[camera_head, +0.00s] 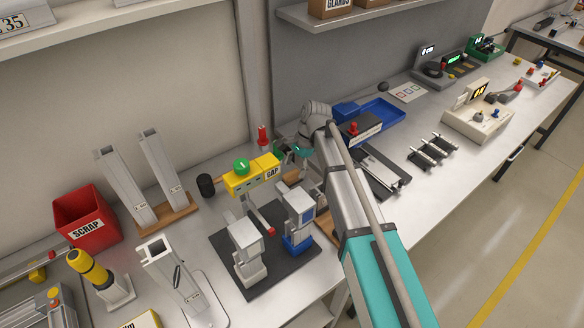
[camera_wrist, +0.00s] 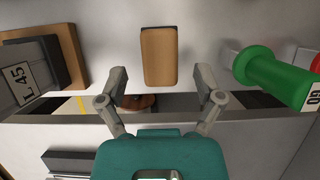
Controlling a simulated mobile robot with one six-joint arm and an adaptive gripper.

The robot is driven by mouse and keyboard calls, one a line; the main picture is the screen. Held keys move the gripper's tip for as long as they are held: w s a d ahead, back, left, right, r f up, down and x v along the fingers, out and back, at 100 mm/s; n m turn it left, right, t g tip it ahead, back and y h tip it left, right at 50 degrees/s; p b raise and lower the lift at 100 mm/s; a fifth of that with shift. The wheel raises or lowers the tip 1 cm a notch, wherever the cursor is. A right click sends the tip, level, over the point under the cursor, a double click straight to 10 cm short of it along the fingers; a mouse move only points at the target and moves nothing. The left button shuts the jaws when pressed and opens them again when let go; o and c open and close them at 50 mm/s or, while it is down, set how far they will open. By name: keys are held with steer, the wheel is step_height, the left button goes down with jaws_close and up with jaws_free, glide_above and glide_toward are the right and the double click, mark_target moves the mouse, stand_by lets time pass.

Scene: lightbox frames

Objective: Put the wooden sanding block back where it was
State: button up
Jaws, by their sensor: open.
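The wooden sanding block (camera_wrist: 158,57) is a tan, rounded block with a dark strip along its top end in the wrist view. It lies on a pale grey surface. My gripper (camera_wrist: 161,74) is open, with one finger on each side of the block's lower end and gaps between fingers and block. Nothing is held.
A green-handled gauge (camera_wrist: 268,73) is close on the right in the wrist view; a dark labelled block (camera_wrist: 20,72) is on the left. In the head view a yellow GAP block (camera_head: 252,174), a red SCRAP bin (camera_head: 87,216) and a blue tray (camera_head: 384,112) stand around.

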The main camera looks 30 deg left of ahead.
steer(key=p+v, duration=0.7)
steer(key=v, duration=0.2)
steer(key=shift+p, duration=0.4)
steer(key=shift+d+r, duration=0.1)
stand_by(0.7)
steer(key=s+d+n+t+h, duration=0.1)
steer(key=s+d+n+t, duration=0.1)
steer(key=d, duration=2)
steer(key=s+d+f+n+t+h, duration=0.1)
steer(key=s+d, duration=0.4)
steer(key=d, duration=1.8)
steer(key=shift+f+n+t, duration=0.25)
steer(key=shift+n+t, duration=0.25)
steer(key=shift+n, duration=0.7)
